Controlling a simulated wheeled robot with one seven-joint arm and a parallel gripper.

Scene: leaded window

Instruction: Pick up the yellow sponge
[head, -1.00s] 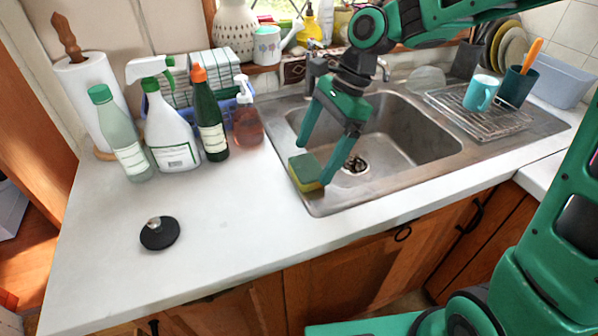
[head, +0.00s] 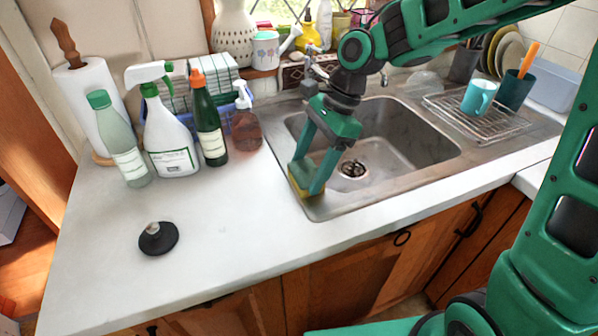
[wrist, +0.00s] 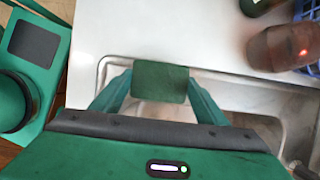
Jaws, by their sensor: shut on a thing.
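The sponge (head: 307,179), yellow with a green top, is at the left rim of the steel sink (head: 322,208) in the head view. My gripper (head: 307,182) is shut on it, with one finger on either side, and the fingers hide part of it. In the wrist view the sponge's green face (wrist: 160,83) sits between the two fingertips. I cannot tell whether the sponge still touches the rim.
A soap bottle (head: 246,125), a green bottle (head: 208,125) and a spray bottle (head: 170,140) stand left of the sink. A black sink plug (head: 158,238) lies on the white counter (head: 225,225). A dish rack (head: 480,118) is at the right. The front counter is mostly clear.

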